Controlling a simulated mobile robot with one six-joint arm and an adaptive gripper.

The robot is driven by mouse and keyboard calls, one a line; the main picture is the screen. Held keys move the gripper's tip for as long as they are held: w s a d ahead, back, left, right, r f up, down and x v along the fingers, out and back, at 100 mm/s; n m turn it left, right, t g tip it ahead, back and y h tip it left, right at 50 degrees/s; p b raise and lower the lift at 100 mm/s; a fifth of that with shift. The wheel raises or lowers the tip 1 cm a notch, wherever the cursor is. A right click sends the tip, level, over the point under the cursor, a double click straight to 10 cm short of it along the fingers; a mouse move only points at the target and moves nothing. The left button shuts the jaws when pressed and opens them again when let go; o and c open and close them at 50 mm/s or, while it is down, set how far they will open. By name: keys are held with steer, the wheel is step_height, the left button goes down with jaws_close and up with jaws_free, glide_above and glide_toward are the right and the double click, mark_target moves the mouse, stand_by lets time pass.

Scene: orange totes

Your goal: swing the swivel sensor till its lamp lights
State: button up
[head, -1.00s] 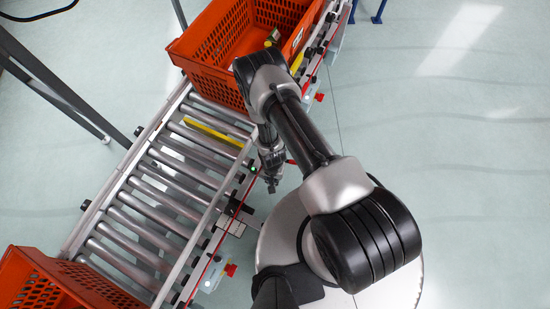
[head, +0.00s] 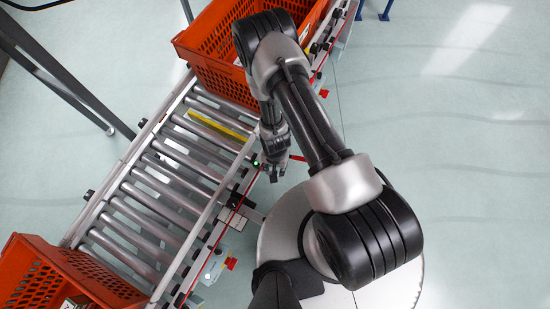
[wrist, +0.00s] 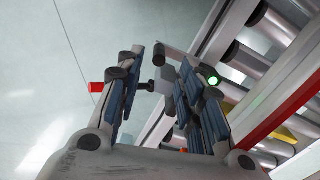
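A small green lamp (head: 256,163) glows on the conveyor's near side rail; it also shows in the wrist view (wrist: 213,80), just right of my right finger. I cannot tell for sure which fitting is the swivel sensor. A small dark part (wrist: 145,87) on a light block shows between my fingers in the wrist view, and a dark cylinder (wrist: 159,58) on a grey bracket shows above it. My gripper (head: 274,177) hangs beside the rail near the lamp. Its fingers (wrist: 158,85) stand apart, and I see no contact with anything.
The roller conveyor (head: 150,195) runs diagonally, with a yellow strip (head: 217,125) across it. One orange tote (head: 215,50) stands at its far end, another (head: 40,265) at lower left. A red button (wrist: 96,87) shows left in the wrist view. The floor at right is clear.

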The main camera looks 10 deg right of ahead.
steer(key=shift+s+r, duration=0.1)
steer(key=shift+r, duration=2.1)
steer(key=shift+w+r, duration=0.25)
steer(key=w+d+r+n+t, duration=0.1)
steer(key=w+r, duration=0.2)
steer(key=r, duration=0.7)
steer(key=w+r+n, duration=0.1)
steer(key=w+r, duration=0.1)
steer(key=r, duration=0.8)
steer(key=w+d+r+n+t, duration=0.1)
steer(key=w+r, duration=0.2)
steer(key=r, duration=0.8)
steer(key=s+d+r+n+t, duration=0.1)
steer(key=s+d+r, duration=0.1)
steer(key=s+r, duration=0.7)
steer(key=s+d+r+n+t, duration=0.1)
steer(key=s+d+r+n, duration=0.1)
steer(key=s+r, duration=0.6)
step_height(320, 180, up, 4)
steer(key=shift+s+f+t, duration=0.15)
steer(key=shift+s+t, duration=0.15)
steer(key=shift+s, duration=0.1)
steer(key=shift+a, duration=0.1)
